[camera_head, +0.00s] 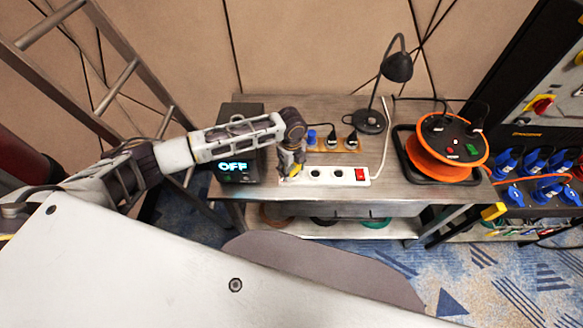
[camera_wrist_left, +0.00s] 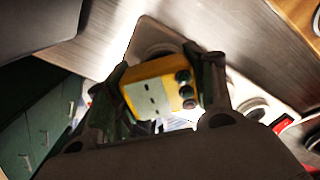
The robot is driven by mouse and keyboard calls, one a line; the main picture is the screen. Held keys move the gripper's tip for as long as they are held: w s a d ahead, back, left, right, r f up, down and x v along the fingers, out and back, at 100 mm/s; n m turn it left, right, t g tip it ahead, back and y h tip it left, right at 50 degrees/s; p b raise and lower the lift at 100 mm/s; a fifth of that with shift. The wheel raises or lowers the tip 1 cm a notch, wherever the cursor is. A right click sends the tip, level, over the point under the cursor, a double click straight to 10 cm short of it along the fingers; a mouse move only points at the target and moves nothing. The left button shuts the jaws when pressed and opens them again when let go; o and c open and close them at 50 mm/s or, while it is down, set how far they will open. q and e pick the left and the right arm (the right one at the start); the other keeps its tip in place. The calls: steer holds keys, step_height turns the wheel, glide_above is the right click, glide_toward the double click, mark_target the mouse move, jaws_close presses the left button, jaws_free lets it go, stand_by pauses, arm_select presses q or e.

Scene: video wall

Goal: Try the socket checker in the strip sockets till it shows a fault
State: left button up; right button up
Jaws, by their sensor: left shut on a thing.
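My left gripper (camera_head: 290,176) is over the left end of the white strip (camera_head: 325,175), which has several sockets and a red switch (camera_head: 360,174). It is shut on the yellow socket checker (camera_wrist_left: 178,92), whose yellow also shows in the head view (camera_head: 295,169). In the left wrist view, both fingers (camera_wrist_left: 165,95) grip the checker's sides. Its face has a grey label and three round lamps, which look dark. Part of the strip (camera_wrist_left: 232,88) shows behind the checker. I cannot tell whether its pins are in a socket. My right gripper is not in view.
A black box (camera_head: 240,140) with a lit "OFF" display stands left of the strip. Black and blue plugs (camera_head: 332,139) sit behind it. A desk lamp (camera_head: 370,122) and an orange cable reel (camera_head: 445,150) stand to the right. A ladder (camera_head: 125,75) leans at left.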

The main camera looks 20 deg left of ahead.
arm_select(q)
steer(key=shift+f, duration=0.4)
stand_by(0.3)
steer(key=o, duration=1.2)
steer(key=shift+o, duration=0.2)
steer(key=o, duration=0.4)
steer(key=shift+r+p, duration=3.05)
steer(key=shift+p, duration=0.3)
steer(key=shift+d, duration=0.1)
